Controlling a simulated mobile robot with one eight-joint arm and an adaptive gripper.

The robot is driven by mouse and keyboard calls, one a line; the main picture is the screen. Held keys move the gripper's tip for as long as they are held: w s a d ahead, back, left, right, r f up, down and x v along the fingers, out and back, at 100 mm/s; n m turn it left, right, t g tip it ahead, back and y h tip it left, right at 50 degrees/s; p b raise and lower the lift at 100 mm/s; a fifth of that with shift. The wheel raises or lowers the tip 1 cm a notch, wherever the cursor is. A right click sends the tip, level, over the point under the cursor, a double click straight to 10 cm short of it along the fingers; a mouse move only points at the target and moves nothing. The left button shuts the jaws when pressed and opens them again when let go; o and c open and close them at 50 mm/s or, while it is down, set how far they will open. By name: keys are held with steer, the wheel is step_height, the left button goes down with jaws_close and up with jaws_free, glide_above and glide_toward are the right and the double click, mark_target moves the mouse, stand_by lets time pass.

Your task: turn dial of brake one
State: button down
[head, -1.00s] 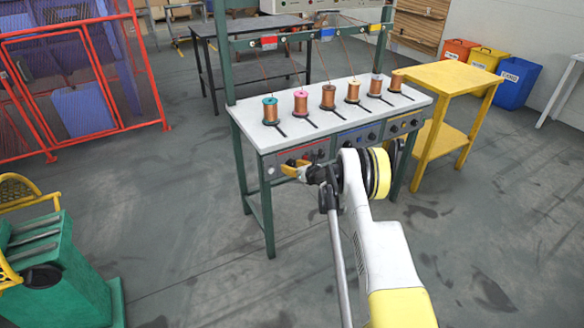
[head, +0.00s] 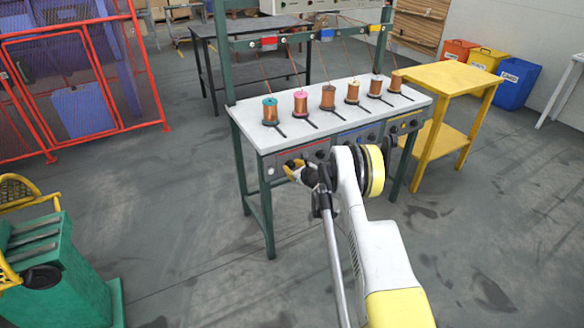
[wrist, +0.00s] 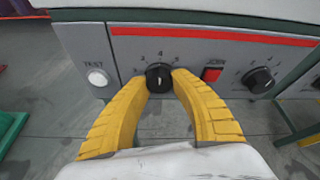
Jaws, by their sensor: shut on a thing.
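In the wrist view, a black dial (wrist: 159,78) with a white pointer mark sits on a grey panel (wrist: 215,48) below a red stripe. Numbers are printed around it. My gripper (wrist: 160,76) has its yellow fingers shut on this dial, one on each side. A second black dial (wrist: 259,79) is to the right on the same panel, apart from the fingers. In the head view, my gripper (head: 290,170) is at the left front of the bench, at the red-striped panel. The dial itself is hidden there by the fingers.
A white button (wrist: 97,77) marked TEST is left of the dial, and a red switch (wrist: 212,74) is close on its right. Several copper spools stand on the bench top (head: 250,110). A yellow table (head: 455,78) stands to the right. The floor in front is clear.

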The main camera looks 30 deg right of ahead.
steer(key=n+h, duration=0.2)
steer(key=n, duration=0.1)
steer(key=shift+n+h, duration=0.4)
steer(key=n+t+h, duration=0.1)
steer(key=n, duration=0.2)
steer(key=shift+n+h, duration=0.3)
steer(key=shift+h, duration=0.1)
steer(key=shift+t, duration=0.3)
steer(key=shift+r, duration=0.1)
steer(key=c, duration=1.1)
jaws_free()
steer(key=shift+o, duration=0.2)
steer(key=v, duration=0.7)
steer(key=shift+s, duration=0.25)
steer(key=shift+a, duration=0.1)
